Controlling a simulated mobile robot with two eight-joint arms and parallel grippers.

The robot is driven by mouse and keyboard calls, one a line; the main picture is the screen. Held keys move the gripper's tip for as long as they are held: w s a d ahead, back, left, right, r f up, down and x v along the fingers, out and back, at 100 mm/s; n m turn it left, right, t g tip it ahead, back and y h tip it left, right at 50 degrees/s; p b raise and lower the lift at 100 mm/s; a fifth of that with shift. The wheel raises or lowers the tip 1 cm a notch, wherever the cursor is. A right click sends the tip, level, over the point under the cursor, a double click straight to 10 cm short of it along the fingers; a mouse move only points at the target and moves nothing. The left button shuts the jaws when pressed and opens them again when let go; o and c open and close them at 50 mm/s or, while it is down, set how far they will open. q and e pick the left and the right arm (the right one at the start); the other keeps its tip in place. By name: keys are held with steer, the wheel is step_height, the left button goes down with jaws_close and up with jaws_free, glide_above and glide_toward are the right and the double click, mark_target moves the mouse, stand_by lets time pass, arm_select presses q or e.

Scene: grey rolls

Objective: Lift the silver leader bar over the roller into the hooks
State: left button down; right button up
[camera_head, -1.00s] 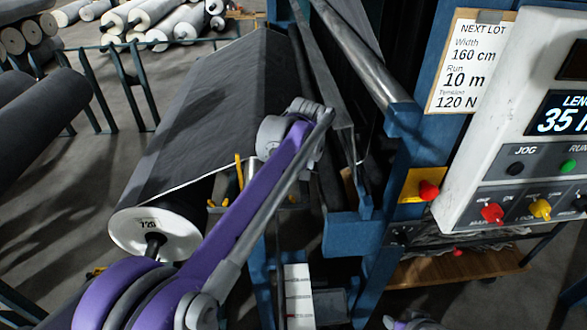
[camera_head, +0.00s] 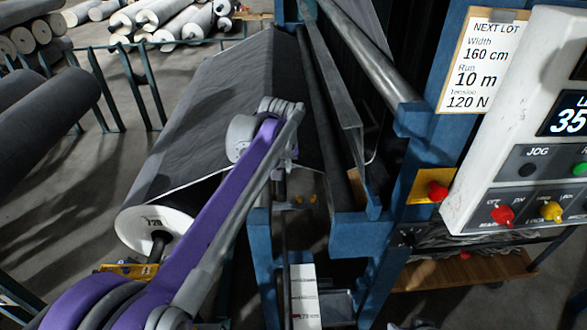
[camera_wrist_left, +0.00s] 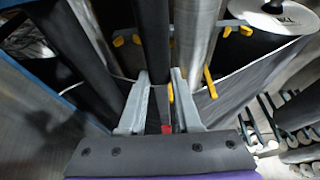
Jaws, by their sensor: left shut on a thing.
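My left gripper (camera_wrist_left: 165,95) shows in the left wrist view with its two grey fingers close together around something narrow. It appears to be the silver leader bar (camera_wrist_left: 198,35), which runs from the top edge down behind the fingers; the contact itself is hidden. A dark roller (camera_wrist_left: 152,40) lies beside the bar on its left. Yellow hook-like pieces (camera_wrist_left: 210,82) stand near the bar. In the head view the purple left arm reaches over the grey fabric roll (camera_head: 215,110), and its wrist hides the fingers. The dark roller (camera_head: 318,100) lies right of the wrist. My right gripper is not clearly visible.
Blue machine frame posts (camera_head: 360,235) stand right of the arm. A steel roller (camera_head: 375,55) and a control panel (camera_head: 535,180) are further right. More grey rolls (camera_head: 45,115) rest on racks at left. Open floor lies between the racks and the machine.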

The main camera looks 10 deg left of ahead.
arm_select(q)
steer(key=s+a+b, duration=0.1)
steer(key=s+a, duration=0.3)
steer(key=a, duration=1.4)
step_height(320, 180, down, 17)
steer(key=b, duration=1)
steer(key=shift+s+r, duration=0.15)
steer(key=shift+r, duration=0.05)
arm_select(e)
steer(key=s+f+g, duration=0.1)
steer(key=s+f, duration=0.3)
steer(key=f, duration=1)
steer(key=shift+s+f, duration=0.2)
arm_select(q)
steer(key=shift+d, duration=0.1)
steer(key=c, duration=0.5)
jaws_free()
steer(key=v, duration=1.1)
steer(key=shift+f+p, duration=0.1)
steer(key=shift+p, duration=0.25)
arm_select(e)
steer(key=shift+r, duration=0.6)
